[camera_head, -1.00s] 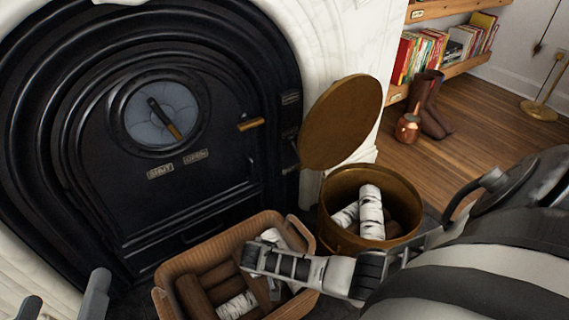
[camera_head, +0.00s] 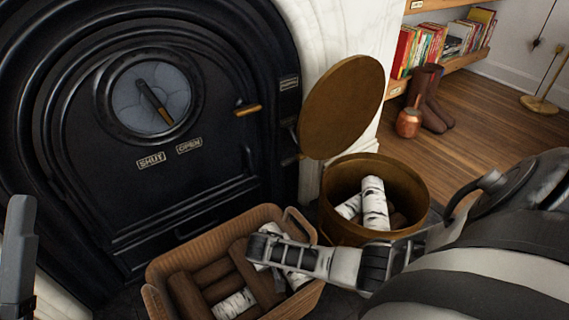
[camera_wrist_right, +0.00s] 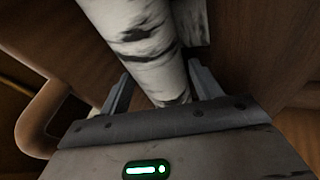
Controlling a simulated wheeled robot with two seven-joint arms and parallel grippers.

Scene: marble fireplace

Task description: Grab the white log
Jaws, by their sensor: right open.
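A white birch log (camera_wrist_right: 140,40) with black patches lies between the two fingers of my right gripper (camera_wrist_right: 160,82) in the wrist view. The fingers are open, one on each side of it. In the head view my right gripper (camera_head: 262,248) reaches over the tan basket (camera_head: 166,262) and partly hides a white log (camera_head: 297,279) there. Another white log (camera_head: 234,303) lies lower in the basket among brown logs (camera_head: 187,296). One finger of my left gripper (camera_head: 18,255) shows at the left edge; its opening cannot be judged.
A brass bucket (camera_head: 335,222) with its round lid (camera_head: 342,108) raised holds more white logs (camera_head: 374,203). The black stove door (camera_head: 150,190) is shut. A copper jug (camera_head: 409,122) and brown boots (camera_head: 428,100) stand on the wooden floor.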

